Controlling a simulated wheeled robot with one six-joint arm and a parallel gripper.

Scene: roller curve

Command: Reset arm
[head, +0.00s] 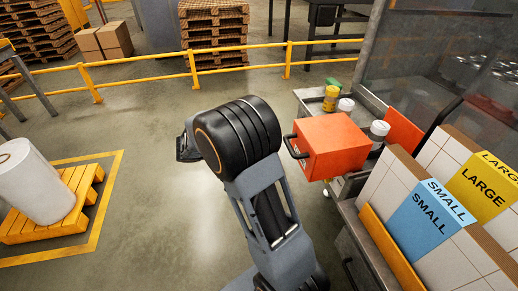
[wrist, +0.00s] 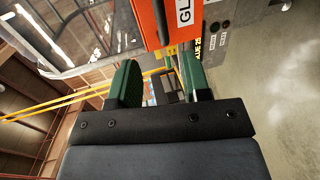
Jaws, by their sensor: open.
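My gripper (wrist: 160,82) shows in the wrist view with its two green-padded fingers apart and nothing between them. In the head view my arm stands over the floor, and its dark joint hides most of the far end. An orange box (head: 336,148) with a black handle sits on the cart to the right of my arm. An orange surface with the letters "GL" (wrist: 160,18) shows at the top of the wrist view, beyond the fingers; the gripper is not holding it.
Yellow and white-lidded containers (head: 331,98) stand behind the orange box. Bins labelled SMALL (head: 425,218) and LARGE (head: 482,188) stand at right. A white roll (head: 33,182) rests on a yellow pallet (head: 75,215) at left. A yellow rail (head: 140,83) crosses behind. Floor left of my arm is clear.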

